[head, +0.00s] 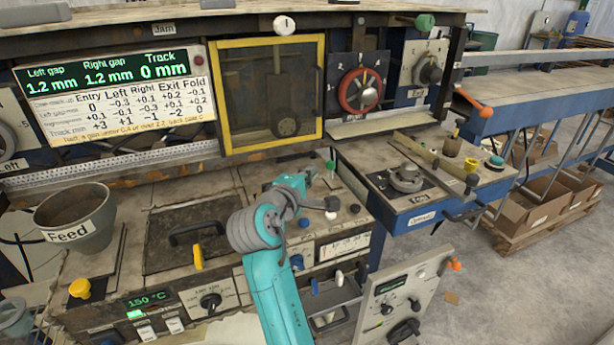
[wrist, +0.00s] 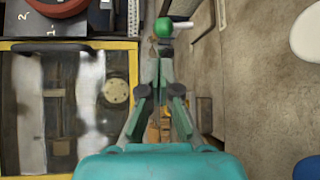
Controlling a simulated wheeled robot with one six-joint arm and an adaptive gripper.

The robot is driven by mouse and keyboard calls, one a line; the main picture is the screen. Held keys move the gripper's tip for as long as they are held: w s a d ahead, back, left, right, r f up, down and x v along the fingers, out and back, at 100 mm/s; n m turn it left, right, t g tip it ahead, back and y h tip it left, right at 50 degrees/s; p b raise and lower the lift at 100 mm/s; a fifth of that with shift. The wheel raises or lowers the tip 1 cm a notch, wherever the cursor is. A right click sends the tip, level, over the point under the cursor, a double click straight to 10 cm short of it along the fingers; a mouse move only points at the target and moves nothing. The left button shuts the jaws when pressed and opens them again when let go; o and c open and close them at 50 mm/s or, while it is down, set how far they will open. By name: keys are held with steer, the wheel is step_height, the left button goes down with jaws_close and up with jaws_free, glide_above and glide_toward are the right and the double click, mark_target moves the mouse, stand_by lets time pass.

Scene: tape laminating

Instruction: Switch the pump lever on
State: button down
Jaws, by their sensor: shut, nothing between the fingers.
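No pump label is readable in either view, so I cannot tell for sure which lever is the pump lever. A green ball knob (wrist: 163,27) stands just beyond my gripper's fingertips in the wrist view, with a pale rod or knob beside it. It appears to be the small green knob (head: 331,166) in the head view. My gripper (wrist: 160,62) is shut and empty, with a small gap visible between its tips and the knob. In the head view my gripper (head: 308,176) is small, above the bench right of the hatch, left of that knob.
A yellow-framed window (head: 222,94) and red handwheel (head: 360,90) are on the upright panel behind. A black-handled hatch (head: 190,240) and feed bowl (head: 76,218) lie left. A blue-sided table (head: 420,215) with a round fitting stands right.

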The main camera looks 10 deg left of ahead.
mark_target(330, 166)
steer(key=x, duration=0.6)
steer(key=shift+w, duration=0.3)
steer(key=shift+s+d, duration=0.2)
steer(key=shift+s, duration=0.15)
stand_by(0.4)
steer(key=shift+s+d+r, duration=0.15)
steer(key=shift+s, duration=0.05)
steer(key=shift+s+d+m+t, duration=0.25)
steer(key=shift+m+t, duration=0.15)
steer(key=shift+t, duration=0.1)
steer(key=shift+s+d, duration=0.3)
steer(key=shift+s, duration=0.25)
steer(key=shift+s, duration=0.1)
steer(key=shift+d, duration=0.25)
steer(key=shift+s, duration=0.15)
steer(key=s+a, duration=0.1)
steer(key=s, duration=0.6)
steer(key=s+a, duration=0.1)
steer(key=s, duration=0.3)
steer(key=shift+s+a+r, duration=0.3)
steer(key=shift+s+r, duration=0.05)
